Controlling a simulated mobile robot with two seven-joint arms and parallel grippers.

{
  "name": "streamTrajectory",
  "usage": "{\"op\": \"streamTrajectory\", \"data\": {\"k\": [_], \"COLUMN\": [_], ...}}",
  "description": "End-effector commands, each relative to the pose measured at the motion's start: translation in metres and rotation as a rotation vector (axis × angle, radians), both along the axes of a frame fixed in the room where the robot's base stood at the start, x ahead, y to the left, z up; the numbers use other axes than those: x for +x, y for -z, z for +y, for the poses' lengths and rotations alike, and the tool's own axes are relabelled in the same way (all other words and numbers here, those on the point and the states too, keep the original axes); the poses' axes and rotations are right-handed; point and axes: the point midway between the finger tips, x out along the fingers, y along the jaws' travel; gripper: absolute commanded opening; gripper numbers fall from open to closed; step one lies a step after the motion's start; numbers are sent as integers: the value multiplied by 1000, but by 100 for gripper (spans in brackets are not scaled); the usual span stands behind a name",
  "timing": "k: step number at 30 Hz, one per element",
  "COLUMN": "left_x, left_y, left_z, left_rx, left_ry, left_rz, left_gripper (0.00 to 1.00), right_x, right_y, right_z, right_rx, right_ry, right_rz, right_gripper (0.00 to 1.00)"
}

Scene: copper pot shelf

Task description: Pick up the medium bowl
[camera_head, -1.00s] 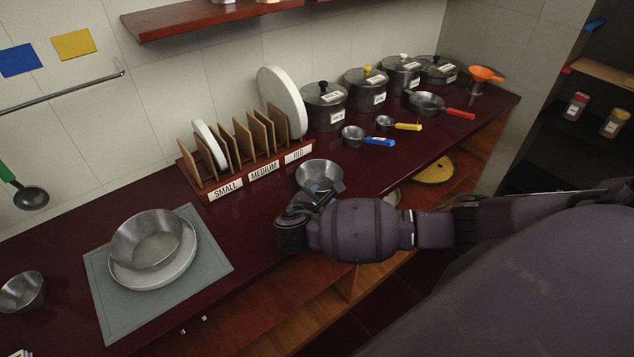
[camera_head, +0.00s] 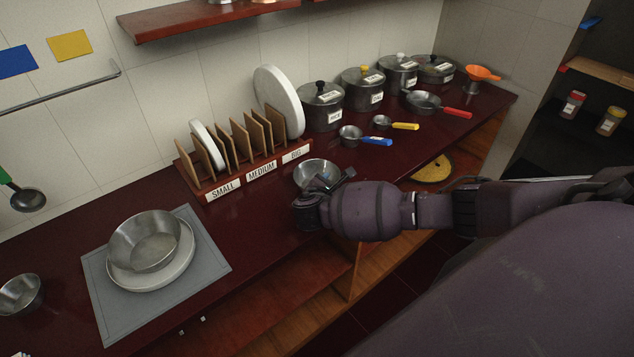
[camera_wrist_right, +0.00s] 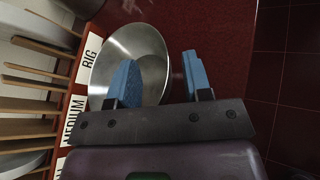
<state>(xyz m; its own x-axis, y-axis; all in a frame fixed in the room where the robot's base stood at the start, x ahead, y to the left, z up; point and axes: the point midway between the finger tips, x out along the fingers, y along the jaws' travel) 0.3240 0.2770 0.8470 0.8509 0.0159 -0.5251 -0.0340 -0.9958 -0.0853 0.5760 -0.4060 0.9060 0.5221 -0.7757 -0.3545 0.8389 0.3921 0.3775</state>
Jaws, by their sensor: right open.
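A steel bowl (camera_head: 312,172), which I take for the medium bowl, stands on the dark red counter in front of the label rack. My right gripper (camera_head: 341,181) is at its near right side. In the right wrist view the bowl (camera_wrist_right: 150,48) lies beyond the open blue fingers (camera_wrist_right: 160,77). One finger overlaps the bowl's inside and the other is outside its right rim, so they straddle the rim in the picture. I cannot tell whether they touch it. A larger bowl (camera_head: 150,236) sits on a plate at the left. My left gripper is out of view.
The rack (camera_head: 215,192) with upright boards and plates stands close behind the bowl. Small pans and lidded pots (camera_head: 321,106) line the counter to the right. Another bowl (camera_head: 20,293) is at the far left. Counter between mat (camera_head: 98,290) and gripper is clear.

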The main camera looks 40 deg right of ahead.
Motion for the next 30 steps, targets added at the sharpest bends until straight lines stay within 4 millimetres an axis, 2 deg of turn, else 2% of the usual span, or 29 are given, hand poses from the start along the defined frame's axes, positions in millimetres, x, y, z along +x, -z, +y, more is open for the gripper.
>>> {"op": "streamTrajectory", "data": {"k": [2, 11, 23, 26, 30], "left_x": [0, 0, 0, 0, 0], "left_y": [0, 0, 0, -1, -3], "left_z": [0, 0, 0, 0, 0], "left_rx": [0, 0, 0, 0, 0], "left_ry": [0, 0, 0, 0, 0], "left_rz": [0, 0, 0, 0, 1], "left_gripper": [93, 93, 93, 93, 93], "right_x": [0, -1, 0, 0, 0], "right_y": [0, 0, -3, -12, -36], "right_z": [0, 0, 0, 0, 0], "right_rx": [0, 0, 0, 0, 1], "right_ry": [0, 1, 2, 1, 1], "right_rz": [0, 1, -1, -2, -3], "right_gripper": [45, 1, 0, 0, 0]}}
